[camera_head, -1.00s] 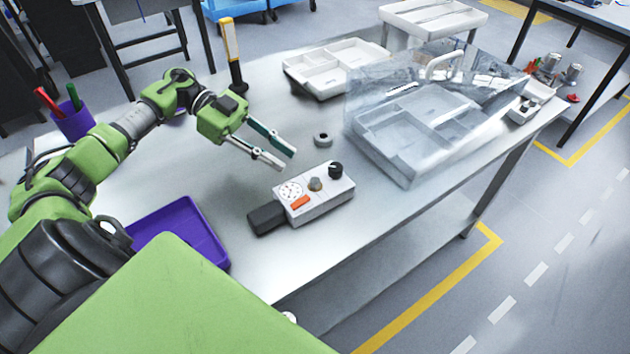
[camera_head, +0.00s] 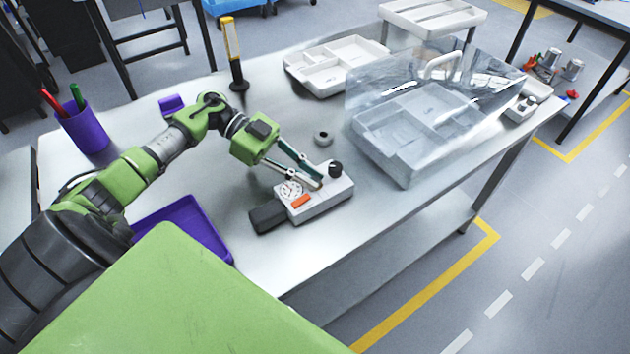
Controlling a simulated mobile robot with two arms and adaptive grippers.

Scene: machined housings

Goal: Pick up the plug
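A white control housing (camera_head: 325,203) lies on the metal table, with a dial (camera_head: 291,190), an orange-red button, a black knob (camera_head: 335,168) and a black block at its left end. My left gripper (camera_head: 319,181) reaches down to its top, between dial and black knob. Its fingertips are at the spot where a small brown-grey round piece, perhaps the plug, showed earlier. The fingers now largely hide that piece. I cannot tell whether they grip it or only straddle it. My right gripper is not in view.
A grey ring (camera_head: 323,138) lies behind the housing. A clear cover (camera_head: 440,70) stands over a divided tray (camera_head: 400,165) at right. A white tray (camera_head: 335,65) is behind. A purple tray (camera_head: 205,235) and purple pen cup (camera_head: 85,130) are at left. The table's front edge is close.

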